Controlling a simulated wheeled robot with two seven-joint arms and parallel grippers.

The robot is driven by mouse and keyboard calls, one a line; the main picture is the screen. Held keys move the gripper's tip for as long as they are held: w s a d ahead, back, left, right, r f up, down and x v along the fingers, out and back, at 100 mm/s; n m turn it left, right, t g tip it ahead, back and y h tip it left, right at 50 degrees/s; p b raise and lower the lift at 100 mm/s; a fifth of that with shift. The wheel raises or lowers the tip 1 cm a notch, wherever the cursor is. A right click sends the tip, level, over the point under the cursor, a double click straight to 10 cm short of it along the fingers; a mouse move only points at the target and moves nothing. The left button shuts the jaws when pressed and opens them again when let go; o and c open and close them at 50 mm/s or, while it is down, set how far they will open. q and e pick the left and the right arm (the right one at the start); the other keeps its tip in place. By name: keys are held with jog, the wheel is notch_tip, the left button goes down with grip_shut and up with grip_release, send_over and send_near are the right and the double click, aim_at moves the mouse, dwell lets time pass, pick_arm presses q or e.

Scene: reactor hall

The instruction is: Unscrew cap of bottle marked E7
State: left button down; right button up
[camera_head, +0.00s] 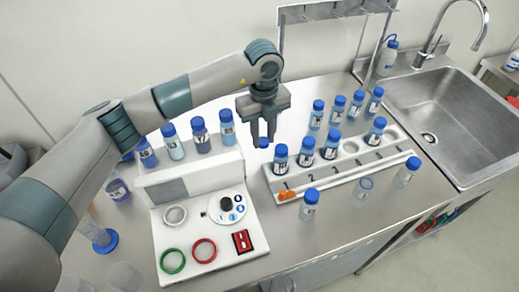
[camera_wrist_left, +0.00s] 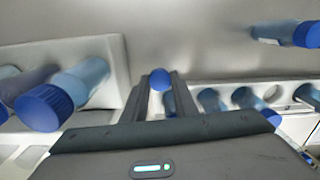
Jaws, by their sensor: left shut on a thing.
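My left gripper (camera_head: 264,136) is shut on a blue cap (camera_head: 264,142) and holds it in the air over the gap between the white device and the bottle rack. No bottle shows beneath the cap. In the left wrist view the cap (camera_wrist_left: 160,79) sits between the two fingertips. Several capped bottles, such as one in the front row (camera_head: 280,158), stand upright near it. Their labels are too small to read, so I cannot tell which bottle is E7. My right gripper is not in view.
A white rack (camera_head: 340,172) with several bottles and some empty holes stands right of the gripper. The white device (camera_head: 170,252) with green and red rings lies left. Loose bottles (camera_head: 309,205) stand in front. A sink (camera_head: 455,110) is at the right.

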aim_at(263, 158)
pick_arm(q)
notch_tip(263, 158, down, 2)
jog(key=shift+p, duration=0.35)
jog(key=shift+f, duration=0.3)
notch_tip(263, 158, down, 3)
jog(key=shift+r+p, duration=0.2)
jog(key=shift+p, duration=0.5)
jog(key=shift+f, duration=0.55)
jog(key=shift+f, duration=0.2)
jog(key=c, duration=1.4)
grip_release()
